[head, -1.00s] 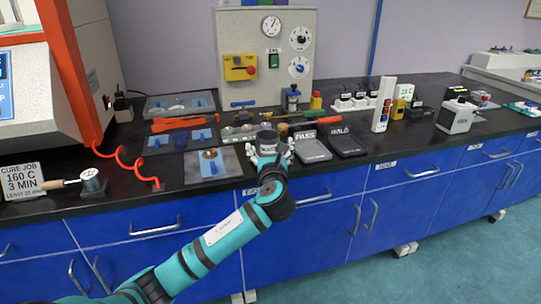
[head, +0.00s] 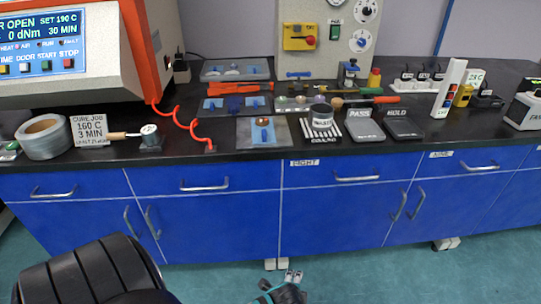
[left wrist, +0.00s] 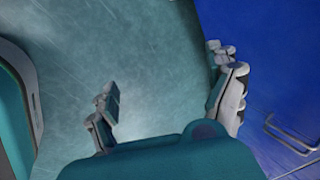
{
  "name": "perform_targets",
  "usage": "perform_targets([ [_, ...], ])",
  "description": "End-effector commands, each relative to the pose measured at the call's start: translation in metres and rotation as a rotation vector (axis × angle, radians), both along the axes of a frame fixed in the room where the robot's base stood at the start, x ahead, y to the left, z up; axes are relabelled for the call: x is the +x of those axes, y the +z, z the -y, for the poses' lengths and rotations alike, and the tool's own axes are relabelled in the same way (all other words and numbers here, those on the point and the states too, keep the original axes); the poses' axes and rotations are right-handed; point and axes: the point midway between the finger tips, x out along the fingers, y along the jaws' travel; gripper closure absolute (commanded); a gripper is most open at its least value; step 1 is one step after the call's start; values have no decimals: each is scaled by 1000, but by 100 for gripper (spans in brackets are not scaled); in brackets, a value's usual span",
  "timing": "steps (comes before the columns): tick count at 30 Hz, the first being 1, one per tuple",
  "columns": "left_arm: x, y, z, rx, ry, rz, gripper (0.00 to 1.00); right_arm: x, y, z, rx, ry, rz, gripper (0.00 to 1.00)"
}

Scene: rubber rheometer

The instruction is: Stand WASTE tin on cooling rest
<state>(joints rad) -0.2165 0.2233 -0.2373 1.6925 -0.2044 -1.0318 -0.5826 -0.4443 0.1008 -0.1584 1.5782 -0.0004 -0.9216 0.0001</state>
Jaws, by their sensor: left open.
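My left gripper (head: 291,276) is low in front of the cabinets, well below and apart from the tin. In the left wrist view my left gripper (left wrist: 166,88) is open and empty, with floor between its fingers. My right gripper is not in view.
The PASS tray (head: 365,130) and HOLD tray (head: 402,128) lie right of the rest. A grey plate (head: 247,138) with a blue piece lies left. The rheometer (head: 80,50) fills the back left. The blue cabinets (head: 220,220) face me, with floor in front.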

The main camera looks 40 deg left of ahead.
Motion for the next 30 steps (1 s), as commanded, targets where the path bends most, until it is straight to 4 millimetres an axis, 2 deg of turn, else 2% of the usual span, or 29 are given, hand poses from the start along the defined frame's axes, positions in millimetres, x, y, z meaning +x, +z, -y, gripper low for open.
perform_targets([
  [1, -37, -29, 13, -118, 133, -48, 11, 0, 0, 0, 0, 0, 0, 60],
  [3, -78, -57, 28, -255, 321, -98, 11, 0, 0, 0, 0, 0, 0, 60],
  [6, -123, -82, 44, -384, 535, -153, 11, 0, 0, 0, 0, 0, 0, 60],
  [9, -147, -94, 53, -452, 665, -182, 11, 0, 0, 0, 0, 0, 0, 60],
  [12, -156, -98, 56, -473, 715, -193, 11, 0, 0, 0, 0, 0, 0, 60],
  [27, -156, -97, 56, -471, 713, -192, 11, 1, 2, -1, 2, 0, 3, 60],
  [30, -160, -96, 55, -468, 714, -198, 11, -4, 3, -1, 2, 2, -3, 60],
])
